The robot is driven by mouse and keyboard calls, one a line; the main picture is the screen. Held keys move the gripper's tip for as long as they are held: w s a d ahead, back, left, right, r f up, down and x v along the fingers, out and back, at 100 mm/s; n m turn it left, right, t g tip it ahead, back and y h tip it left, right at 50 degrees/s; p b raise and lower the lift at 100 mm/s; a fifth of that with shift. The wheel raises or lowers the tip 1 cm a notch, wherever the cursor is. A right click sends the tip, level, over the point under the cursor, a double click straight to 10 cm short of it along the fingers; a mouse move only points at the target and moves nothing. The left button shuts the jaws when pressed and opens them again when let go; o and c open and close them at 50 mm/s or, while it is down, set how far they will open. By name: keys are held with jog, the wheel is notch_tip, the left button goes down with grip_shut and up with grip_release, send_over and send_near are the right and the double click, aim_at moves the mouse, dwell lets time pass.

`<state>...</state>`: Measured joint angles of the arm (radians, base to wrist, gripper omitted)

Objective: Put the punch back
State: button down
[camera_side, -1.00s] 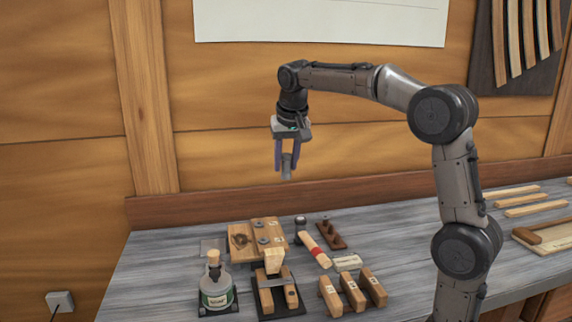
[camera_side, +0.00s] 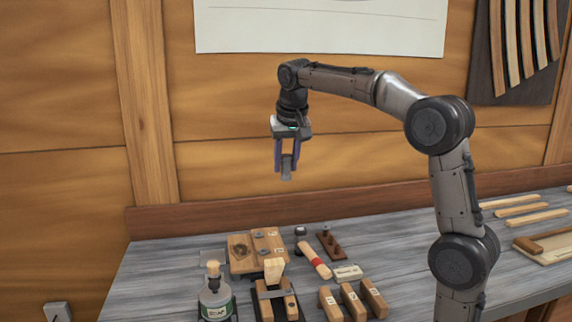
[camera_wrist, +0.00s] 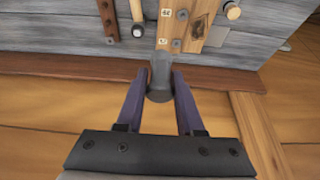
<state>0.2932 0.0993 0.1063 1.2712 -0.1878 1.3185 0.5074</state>
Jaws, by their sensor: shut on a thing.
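My gripper (camera_side: 287,172) is raised well above the back of the bench. It is shut on a short grey metal piece, seemingly the punch (camera_side: 287,167), which hangs roughly upright between the purple fingers. In the wrist view the punch (camera_wrist: 160,76) sits between the fingertips, with its wider end toward the camera. A wooden block (camera_side: 240,266) with labels and round grey metal fittings lies on the bench below. It also shows in the wrist view (camera_wrist: 198,28), beyond the punch and apart from it. Any hole in the block is too small to make out.
A labelled bottle (camera_side: 214,303), a clamp-like wooden fixture (camera_side: 276,298) and several upright wooden pieces (camera_side: 352,302) stand in front. The air around my gripper is clear.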

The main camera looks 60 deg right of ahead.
jog(key=shift+w+d+r, duration=0.1)
jog(key=shift+w+r, duration=0.05)
jog(key=shift+w, duration=0.3)
jog(key=w+d+f+n, duration=0.1)
jog(key=w+d+f, duration=0.5)
jog(key=w+f, duration=0.1)
jog(key=shift+m, duration=0.5)
jog(key=shift+s+d+f, duration=0.15)
jog(key=shift+d+f, duration=1.65)
jog(key=shift+f, duration=1.7)
jog(key=shift+s+d+f, duration=0.15)
jog(key=shift+d+f, duration=1.6)
jog(key=shift+f, duration=1.7)
jog(key=shift+s+d+f, duration=0.15)
jog(key=shift+d+f, duration=1.65)
jog(key=shift+f, duration=1.7)
jog(key=shift+f, duration=0.4)
jog(key=shift+c, duration=2.3)
grip_release()
